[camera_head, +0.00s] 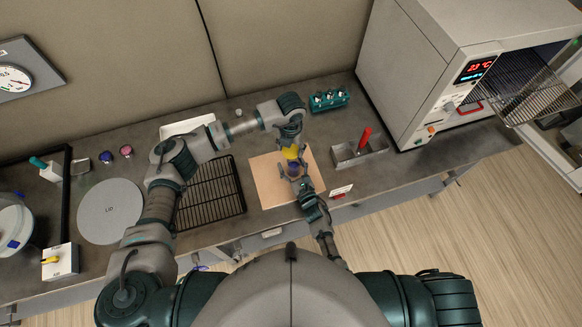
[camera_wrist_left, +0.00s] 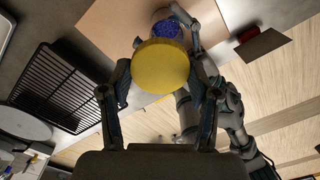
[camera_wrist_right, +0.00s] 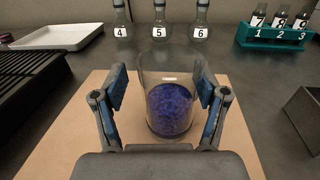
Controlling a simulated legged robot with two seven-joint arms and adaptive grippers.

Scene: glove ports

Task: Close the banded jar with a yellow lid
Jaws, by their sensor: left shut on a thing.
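The yellow lid (camera_wrist_left: 162,66) is between the fingers of my left gripper (camera_wrist_left: 162,76), which is shut on it. In the head view the lid (camera_head: 291,153) shows above a clear jar (camera_head: 294,169). In the right wrist view the jar (camera_wrist_right: 168,108) stands upright and uncovered, with blue granules in its lower part; I cannot make out a band. My right gripper (camera_wrist_right: 163,95) is open around the jar, with a gap at its left finger. In the left wrist view the lid hides part of the jar (camera_wrist_left: 167,28).
The jar stands on a tan board (camera_head: 268,181). A black wire rack (camera_head: 212,190) lies to its left. A metal box with a red handle (camera_head: 365,138) and a teal vial rack (camera_head: 329,99) are to its right. Numbered flasks (camera_wrist_right: 159,22) stand behind the board.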

